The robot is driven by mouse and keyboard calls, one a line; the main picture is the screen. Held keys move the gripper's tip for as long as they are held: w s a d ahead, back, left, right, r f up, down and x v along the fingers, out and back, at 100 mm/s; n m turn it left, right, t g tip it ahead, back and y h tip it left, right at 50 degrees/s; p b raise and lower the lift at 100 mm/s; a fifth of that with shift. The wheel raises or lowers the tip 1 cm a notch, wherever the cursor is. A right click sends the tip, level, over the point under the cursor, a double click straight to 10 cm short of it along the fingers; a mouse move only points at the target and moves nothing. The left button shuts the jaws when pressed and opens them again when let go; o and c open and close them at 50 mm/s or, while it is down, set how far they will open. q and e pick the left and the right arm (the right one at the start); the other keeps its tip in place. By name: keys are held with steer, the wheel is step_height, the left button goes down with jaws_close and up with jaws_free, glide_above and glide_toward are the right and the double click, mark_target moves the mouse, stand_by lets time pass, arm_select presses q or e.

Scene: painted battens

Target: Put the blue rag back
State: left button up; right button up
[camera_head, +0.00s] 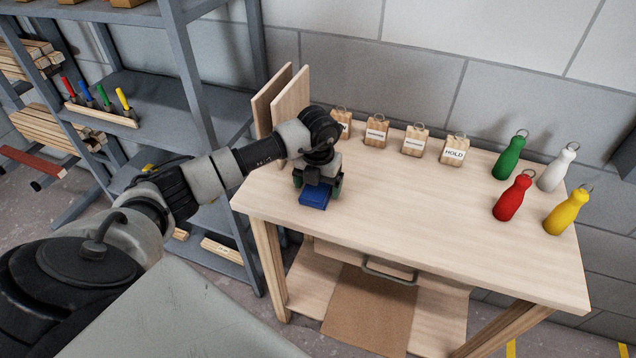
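The blue rag (314,197) is a small folded block at the left end of the light wood workbench (420,218), close to its front edge. My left gripper (318,186) points down right at the rag. Its two fingertips are apart, one on each side of the rag. I cannot tell whether they press on it, or whether the rag rests on the bench top or is just above it. The gripper hides the rag's back part. My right gripper is not in view.
Wooden tags (414,140) with rings stand along the bench's back, one marked HOLD. Green, white, red (513,196) and yellow bottle-shaped pieces stand at the right. Upright boards (291,100) rise at the left end. A grey shelf (150,120) stands left. The bench's middle is clear.

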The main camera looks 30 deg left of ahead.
arm_select(q)
steer(key=shift+o, duration=0.4)
steer(key=shift+r, duration=0.15)
step_height(320, 180, up, 12)
steer(key=b, duration=0.2)
